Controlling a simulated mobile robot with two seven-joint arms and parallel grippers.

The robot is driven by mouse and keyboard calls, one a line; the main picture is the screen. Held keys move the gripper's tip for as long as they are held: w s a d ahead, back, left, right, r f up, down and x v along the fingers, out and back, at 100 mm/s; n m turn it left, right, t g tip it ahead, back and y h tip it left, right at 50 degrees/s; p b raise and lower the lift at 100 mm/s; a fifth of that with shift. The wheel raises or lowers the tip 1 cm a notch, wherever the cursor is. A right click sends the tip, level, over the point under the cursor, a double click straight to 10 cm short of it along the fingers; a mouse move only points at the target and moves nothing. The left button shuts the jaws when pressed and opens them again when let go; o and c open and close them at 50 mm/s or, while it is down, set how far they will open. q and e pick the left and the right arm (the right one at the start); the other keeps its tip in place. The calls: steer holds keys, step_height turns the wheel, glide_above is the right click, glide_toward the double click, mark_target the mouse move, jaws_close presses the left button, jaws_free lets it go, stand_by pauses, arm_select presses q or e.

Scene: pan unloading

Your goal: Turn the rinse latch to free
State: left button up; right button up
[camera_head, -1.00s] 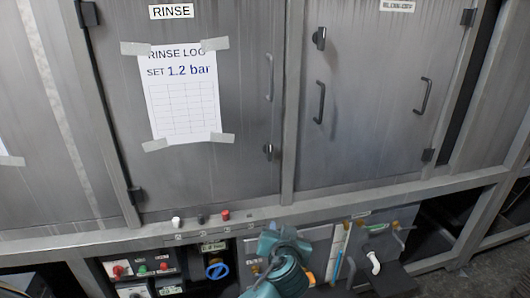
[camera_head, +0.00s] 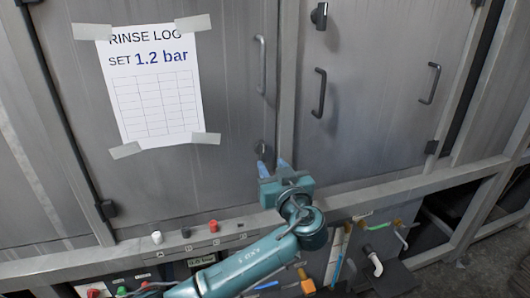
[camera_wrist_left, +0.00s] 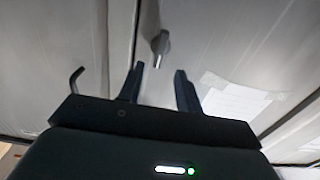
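The rinse latch (camera_head: 263,148) is a small dark knob with a lever at the lower right edge of the left door (camera_head: 235,100), which carries the rinse log. In the left wrist view the latch (camera_wrist_left: 160,44) shows beyond and between my fingers, apart from them, with its lever pointing along the door seam. My left gripper (camera_head: 273,166) is open and empty, just below the latch in the head view; its two dark fingers (camera_wrist_left: 159,70) show in the wrist view. My right gripper is out of view.
A similar latch (camera_head: 319,15) and bar handles (camera_head: 319,93) are on the right door (camera_head: 375,110). A taped rinse log (camera_head: 155,90) hangs on the left door. Small knobs (camera_head: 157,237) stand on the ledge, with a control panel (camera_head: 120,285) and tubes below.

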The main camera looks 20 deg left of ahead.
mark_target(264, 152)
arm_select(q)
steer(key=x, duration=0.6)
steer(key=shift+w+a+p, duration=0.1)
steer(key=shift+a+p, duration=0.05)
steer(key=shift+p, duration=0.15)
steer(key=shift+c, duration=0.2)
jaws_close()
